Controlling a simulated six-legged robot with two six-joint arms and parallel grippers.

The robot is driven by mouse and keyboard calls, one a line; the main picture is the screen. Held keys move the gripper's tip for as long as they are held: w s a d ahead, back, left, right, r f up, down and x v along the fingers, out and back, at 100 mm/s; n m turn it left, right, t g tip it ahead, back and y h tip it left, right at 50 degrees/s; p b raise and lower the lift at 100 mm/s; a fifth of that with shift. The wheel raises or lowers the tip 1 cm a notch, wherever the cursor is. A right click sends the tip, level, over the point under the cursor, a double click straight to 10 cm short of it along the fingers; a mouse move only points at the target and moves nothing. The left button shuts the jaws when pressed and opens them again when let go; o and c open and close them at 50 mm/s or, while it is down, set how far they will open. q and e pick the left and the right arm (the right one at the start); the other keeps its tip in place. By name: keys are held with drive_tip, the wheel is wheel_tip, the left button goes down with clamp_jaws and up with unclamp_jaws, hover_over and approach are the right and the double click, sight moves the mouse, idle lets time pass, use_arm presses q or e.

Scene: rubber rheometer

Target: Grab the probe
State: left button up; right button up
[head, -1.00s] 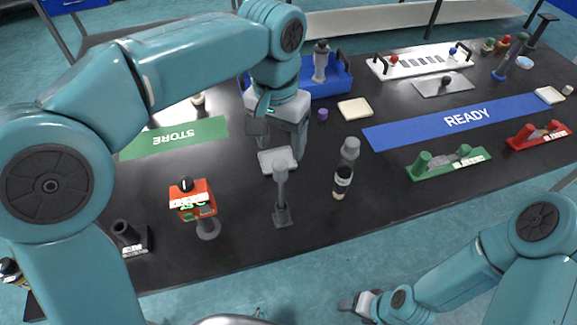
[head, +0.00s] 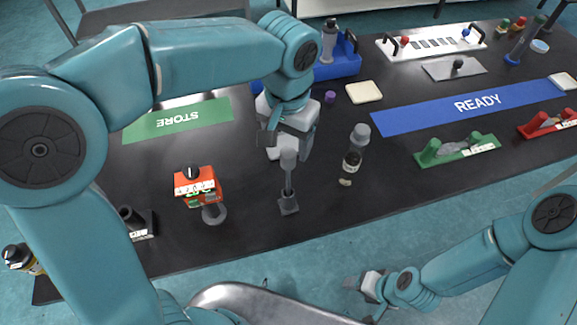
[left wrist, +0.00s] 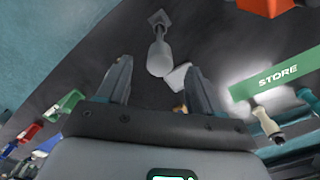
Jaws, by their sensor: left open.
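A grey upright piece with a rounded, thicker top (head: 288,180) stands on a small square base near the table's front middle. It may be the probe; no label shows. In the left wrist view the same piece (left wrist: 160,55) lies beyond my fingertips, roughly between them and apart from both. My left gripper (head: 285,140) is open and empty, pointing down just behind the grey piece's top. Its two dark fingers (left wrist: 155,75) show spread in the left wrist view. My right gripper (head: 365,292) is low, off the table's front edge; its jaw opening is unclear.
An orange device on a stand (head: 196,186) is left of the grey piece. A pale tile (left wrist: 178,77) lies close behind. Green STORE (head: 180,121) and blue READY (head: 440,109) strips lie farther back.

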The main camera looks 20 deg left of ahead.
sight(286, 152)
use_arm(q)
wheel_tip(286, 152, down, 4)
drive_tip(key=shift+a+f+p, duration=0.15)
drive_tip(key=shift+f+p, duration=0.1)
drive_tip(key=shift+p, duration=0.2)
drive_tip(key=shift+w+f, duration=0.1)
drive_tip(key=shift+f, duration=0.25)
drive_tip(key=shift+w+d+f, duration=0.15)
drive_tip(key=shift+w+d, duration=0.05)
drive_tip(key=shift+d, duration=0.1)
drive_tip(key=shift+s+a, duration=0.2)
drive_tip(key=shift+s, duration=0.1)
drive_tip(key=c, duration=1.2)
drive_tip(key=shift+w+d, duration=0.15)
clamp_jaws()
